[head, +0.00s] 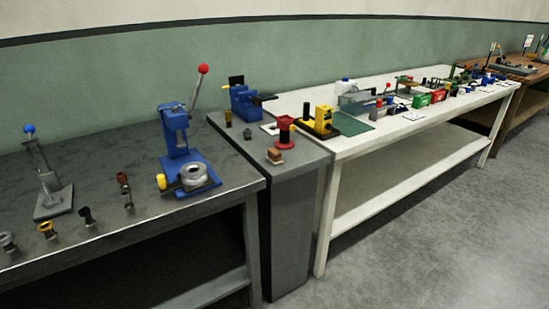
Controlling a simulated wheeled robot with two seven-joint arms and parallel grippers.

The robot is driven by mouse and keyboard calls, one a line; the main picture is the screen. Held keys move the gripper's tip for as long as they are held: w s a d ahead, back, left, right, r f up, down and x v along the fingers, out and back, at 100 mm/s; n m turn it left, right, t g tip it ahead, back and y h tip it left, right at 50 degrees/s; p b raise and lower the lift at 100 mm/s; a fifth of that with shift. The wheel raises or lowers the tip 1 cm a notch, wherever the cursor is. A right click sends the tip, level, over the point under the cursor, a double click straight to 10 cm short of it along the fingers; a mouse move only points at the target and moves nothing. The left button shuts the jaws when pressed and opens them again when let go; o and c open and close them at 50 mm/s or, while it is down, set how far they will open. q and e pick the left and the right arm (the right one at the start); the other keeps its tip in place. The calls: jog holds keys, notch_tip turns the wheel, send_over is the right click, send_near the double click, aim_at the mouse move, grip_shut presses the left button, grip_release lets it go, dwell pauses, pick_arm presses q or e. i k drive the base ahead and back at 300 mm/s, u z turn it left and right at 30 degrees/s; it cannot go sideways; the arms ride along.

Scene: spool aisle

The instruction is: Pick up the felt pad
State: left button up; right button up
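I cannot tell for sure which thing is the felt pad. A flat dark green sheet (353,125) lies on the white table beside a yellow machine (321,120). A small brown block (275,156) sits near the front of the dark grey stand, in front of a red spool (285,134). Neither of my grippers shows in the head view.
A dark grey bench (100,157) at left holds a blue lever press (187,168), a grey lever tool (48,187) and several small spools. The grey stand (303,160) adjoins the long white table (383,140). A brown bench (515,68) stands far right. Open floor (440,230) lies in front.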

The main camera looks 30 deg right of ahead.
aim_at(273, 157)
jog(key=k, duration=0.6)
jog(key=z, duration=0.7)
jog(key=i, duration=1.45)
jog(key=u, duration=0.35)
